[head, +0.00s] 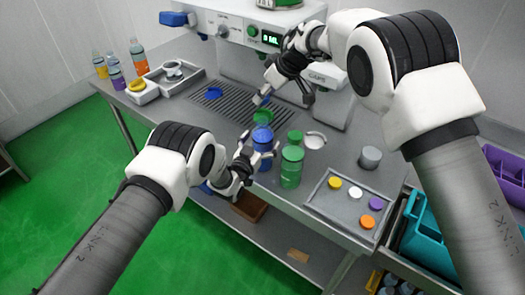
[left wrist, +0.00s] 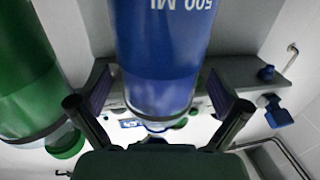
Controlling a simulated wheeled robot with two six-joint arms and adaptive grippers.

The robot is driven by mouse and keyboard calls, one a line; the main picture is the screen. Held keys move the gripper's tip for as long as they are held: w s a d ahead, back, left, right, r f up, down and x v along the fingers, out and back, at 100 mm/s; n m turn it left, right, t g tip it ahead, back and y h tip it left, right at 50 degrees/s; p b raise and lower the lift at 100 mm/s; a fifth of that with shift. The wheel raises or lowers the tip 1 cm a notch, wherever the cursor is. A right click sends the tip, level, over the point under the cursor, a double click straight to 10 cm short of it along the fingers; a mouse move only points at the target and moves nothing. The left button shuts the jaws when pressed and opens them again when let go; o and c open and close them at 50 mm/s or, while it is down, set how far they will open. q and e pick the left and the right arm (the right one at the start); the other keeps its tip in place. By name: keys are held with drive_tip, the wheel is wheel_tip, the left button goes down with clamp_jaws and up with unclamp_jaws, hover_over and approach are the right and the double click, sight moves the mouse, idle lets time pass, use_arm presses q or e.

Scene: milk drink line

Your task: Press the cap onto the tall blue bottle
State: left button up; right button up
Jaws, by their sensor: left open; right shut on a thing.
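The tall blue bottle (head: 262,147) stands upright near the table's front edge. It fills the middle of the left wrist view (left wrist: 165,60), with "500 ML" on its side. My left gripper (head: 256,157) is open, its fingers on either side of the bottle; I cannot tell if they touch it. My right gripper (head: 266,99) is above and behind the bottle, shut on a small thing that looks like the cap. Its outline is hard to make out at this size. A green round piece (head: 262,116) shows between that gripper and the bottle top.
A green bottle (head: 291,168) stands close to the right of the blue one. A tray (head: 320,203) of loose caps lies farther right, with a grey cylinder (head: 370,157) behind it. The coffee machine (head: 240,55) and drip grate (head: 225,100) are behind. Small bottles (head: 138,57) stand far left.

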sight(263, 119)
use_arm(q)
drive_tip(key=shift+s, duration=0.1)
drive_tip(key=c, duration=0.4)
use_arm(e)
drive_tip(key=shift+d, duration=0.1)
use_arm(q)
drive_tip(key=c, duration=1.4)
use_arm(e)
drive_tip(key=shift+d+f, duration=0.1)
drive_tip(key=shift+f, duration=2.35)
drive_tip(key=shift+f, duration=0.85)
drive_tip(key=shift+f, duration=0.6)
drive_tip(key=o, duration=0.8)
